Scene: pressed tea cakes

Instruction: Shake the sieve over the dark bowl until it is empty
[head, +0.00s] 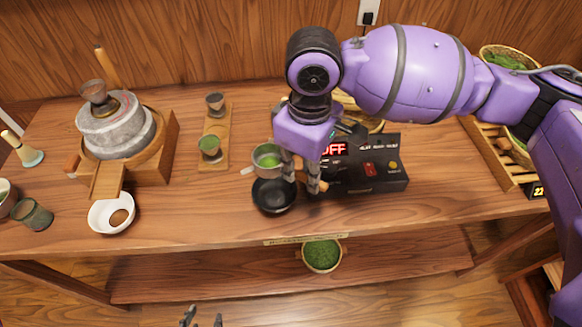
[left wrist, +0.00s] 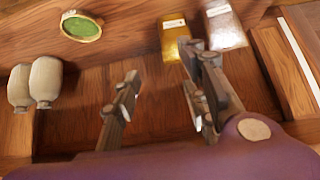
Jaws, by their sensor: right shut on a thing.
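A small metal sieve (head: 267,153) with green powder in it shows in the head view, just above the back rim of the dark bowl (head: 274,197) in the picture. My right gripper (head: 300,182) is at the sieve's right side, shut on it; the fingers hide the gripped part. The dark bowl stands on the table below and in front of the sieve, and its visible inside looks dark. My left gripper (head: 203,319) is low in front of the table; in the left wrist view (left wrist: 165,100) its fingers are apart with nothing between them.
A black device (head: 372,183) with a red display stands right of the bowl. A stone mill (head: 115,125) and a white bowl (head: 111,213) are at left. A wooden stand (head: 215,135) holds two cups. A green-filled bowl (head: 322,255) sits on the lower shelf. The front table strip is clear.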

